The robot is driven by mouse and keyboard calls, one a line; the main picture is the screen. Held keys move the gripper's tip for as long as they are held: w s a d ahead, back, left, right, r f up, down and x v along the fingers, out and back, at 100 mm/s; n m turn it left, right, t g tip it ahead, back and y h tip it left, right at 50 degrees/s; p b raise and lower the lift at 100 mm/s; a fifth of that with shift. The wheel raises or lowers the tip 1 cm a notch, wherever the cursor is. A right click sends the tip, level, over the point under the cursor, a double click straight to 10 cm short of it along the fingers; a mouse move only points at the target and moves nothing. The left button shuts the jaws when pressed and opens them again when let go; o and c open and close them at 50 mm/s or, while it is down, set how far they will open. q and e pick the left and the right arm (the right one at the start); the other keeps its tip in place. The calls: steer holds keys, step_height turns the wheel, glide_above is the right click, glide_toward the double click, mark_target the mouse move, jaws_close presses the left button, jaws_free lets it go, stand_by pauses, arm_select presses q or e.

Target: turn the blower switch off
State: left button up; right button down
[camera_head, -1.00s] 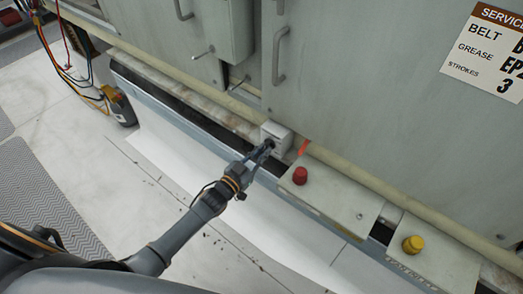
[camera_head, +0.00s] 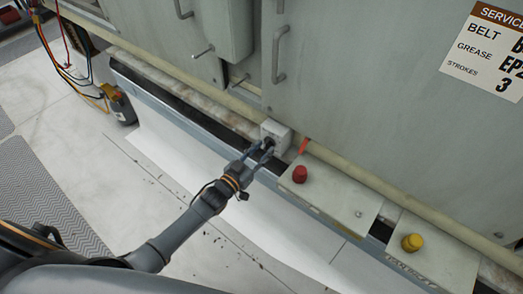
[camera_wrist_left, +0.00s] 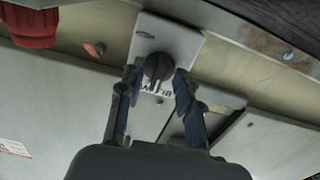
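The blower switch is a small pale box (camera_head: 278,136) with a black rotary knob (camera_head: 269,141) on its front, low on the grey cabinet. In the left wrist view, the knob (camera_wrist_left: 158,67) sits on a light plate (camera_wrist_left: 172,36) with small lettering that I cannot read clearly. My left gripper (camera_head: 262,153) is at the box front. In the left wrist view, its two blue-padded fingers (camera_wrist_left: 157,84) are apart, one on each side of the knob, with a narrow gap showing. My right gripper is not in view.
A red button (camera_head: 300,174) and a yellow button (camera_head: 412,243) stand on pale boxes right of the switch. An orange tag (camera_head: 304,146) lies close beside the switch. Cabinet handles (camera_head: 279,66) are above. Open floor (camera_head: 110,190) lies at left.

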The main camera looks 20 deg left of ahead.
arm_select(q)
steer(key=v, duration=1.2)
stand_by(0.4)
steer(key=s+a+f+g+y, duration=0.1)
steer(key=s+f+g+y, duration=0.15)
steer(key=s+f, duration=0.45)
steer(key=s+a+f+n+g+y, duration=0.1)
steer(key=s+a+f+g, duration=0.15)
steer(key=f, duration=0.85)
steer(key=s+a+f+g+y, duration=0.1)
steer(key=s+f+g+y, duration=0.2)
steer(key=f, duration=0.7)
steer(key=s+d+f+g, duration=0.1)
steer(key=s+f+g, duration=0.3)
steer(key=s, duration=0.9)
steer(key=s+d+f+g, duration=0.1)
steer(key=s+f+g, duration=0.3)
steer(key=s+f, duration=0.4)
steer(key=s, duration=0.5)
steer(key=shift+s+d, duration=0.15)
